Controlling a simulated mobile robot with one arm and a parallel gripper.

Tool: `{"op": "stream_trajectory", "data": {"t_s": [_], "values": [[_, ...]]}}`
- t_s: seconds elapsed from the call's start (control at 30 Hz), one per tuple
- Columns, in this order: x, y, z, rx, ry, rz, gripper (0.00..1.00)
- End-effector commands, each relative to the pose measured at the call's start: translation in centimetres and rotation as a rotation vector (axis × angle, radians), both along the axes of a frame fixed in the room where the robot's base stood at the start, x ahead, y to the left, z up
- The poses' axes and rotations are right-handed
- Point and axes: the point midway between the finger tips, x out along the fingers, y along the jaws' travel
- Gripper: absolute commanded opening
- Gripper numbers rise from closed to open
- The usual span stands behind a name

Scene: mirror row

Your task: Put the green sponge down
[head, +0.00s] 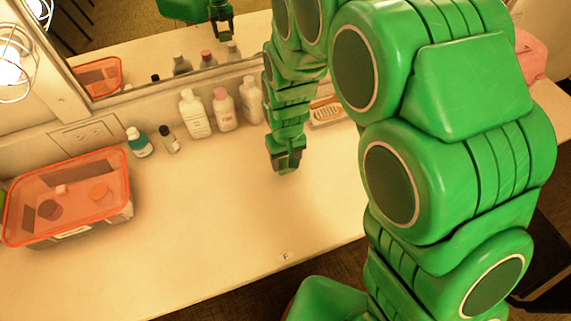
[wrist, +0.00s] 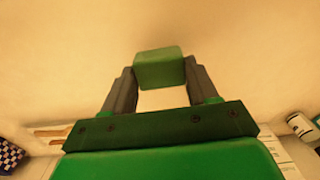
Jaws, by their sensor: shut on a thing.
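The green sponge (wrist: 160,68) is a small block held between the two fingertips of my gripper (wrist: 158,80) in the wrist view. In the head view my gripper (head: 287,165) points down over the pale counter (head: 250,220), near its middle. The sponge is hard to make out there, and I cannot tell whether it touches the counter.
An orange-lidded clear box (head: 70,195) stands at the left. Several bottles, such as a white one (head: 195,115) and a pink-capped one (head: 224,110), line the mirror (head: 160,35). A brush (head: 326,112) lies behind my gripper. The front middle counter is clear.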

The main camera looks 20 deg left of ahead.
Motion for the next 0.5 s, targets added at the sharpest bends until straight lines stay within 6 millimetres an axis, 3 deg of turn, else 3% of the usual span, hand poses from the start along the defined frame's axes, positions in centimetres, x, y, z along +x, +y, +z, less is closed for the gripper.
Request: {"op": "stream_trajectory", "data": {"t_s": [0.3,0.5], "values": [[0.1,0.1,-3.2,-0.001,0.001,0.0,0.3],[0.2,0.2,-3.3,0.0,0.0,0.0,0.3]]}}
